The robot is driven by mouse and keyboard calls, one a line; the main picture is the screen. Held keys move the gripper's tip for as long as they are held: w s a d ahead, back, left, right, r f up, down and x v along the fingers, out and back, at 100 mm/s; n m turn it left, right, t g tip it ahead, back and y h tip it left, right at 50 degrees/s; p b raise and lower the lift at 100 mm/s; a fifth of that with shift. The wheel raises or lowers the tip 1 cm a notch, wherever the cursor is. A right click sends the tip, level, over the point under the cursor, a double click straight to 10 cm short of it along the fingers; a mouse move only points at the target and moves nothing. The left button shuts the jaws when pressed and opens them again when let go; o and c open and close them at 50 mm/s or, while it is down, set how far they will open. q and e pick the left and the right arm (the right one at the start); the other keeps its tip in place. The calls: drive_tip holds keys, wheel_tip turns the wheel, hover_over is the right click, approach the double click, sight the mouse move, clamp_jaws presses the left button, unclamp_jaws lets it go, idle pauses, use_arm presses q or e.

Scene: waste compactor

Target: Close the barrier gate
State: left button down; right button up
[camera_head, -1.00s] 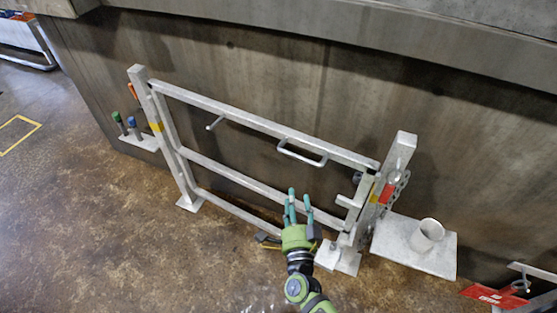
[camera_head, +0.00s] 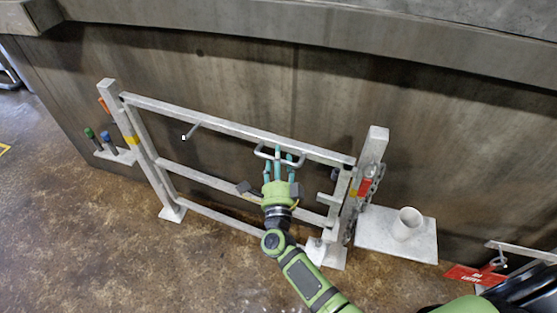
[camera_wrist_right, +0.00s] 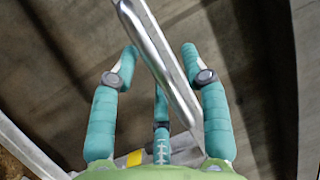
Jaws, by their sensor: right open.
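The white metal barrier gate (camera_head: 235,130) spans between a left post (camera_head: 112,100) and a right post (camera_head: 371,155). Its free end lies close to the right post; I cannot tell whether it is latched. A U-shaped handle (camera_head: 263,152) sits on the top rail. My right gripper (camera_head: 278,163) is open at this handle, its teal fingers reaching up around it. In the right wrist view, a metal bar (camera_wrist_right: 158,62), seemingly the handle, runs diagonally between the spread fingers of the gripper (camera_wrist_right: 160,75). The fingers are not closed on it. My left gripper is not in view.
A grey concrete wall (camera_head: 400,110) stands behind the gate. A plate with a white cup-like tube (camera_head: 407,224) is right of the right post. A red sign (camera_head: 475,275) is at lower right. Green and blue-topped knobs (camera_head: 106,138) stand at left. The floor in front is open.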

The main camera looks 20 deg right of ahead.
sight(290, 141)
clamp_jaws()
drive_tip(key=w+d+y+b, duration=0.1)
drive_tip(key=w+d, duration=0.1)
drive_tip(key=w+d+n+y+b, duration=0.1)
drive_tip(key=w+d, duration=0.1)
drive_tip(key=w, duration=0.1)
drive_tip(key=shift+w+d+f, duration=0.1)
drive_tip(key=shift+w+d, duration=0.05)
drive_tip(key=shift+d, duration=0.15)
drive_tip(key=shift+w+d+r, duration=0.1)
drive_tip(key=shift+d+r, duration=0.1)
drive_tip(key=shift+r, duration=0.3)
drive_tip(key=shift+c, duration=0.5)
unclamp_jaws()
drive_tip(key=shift+o, duration=0.5)
drive_tip(key=shift+w+d+f, duration=0.1)
drive_tip(key=shift+w+f, duration=0.15)
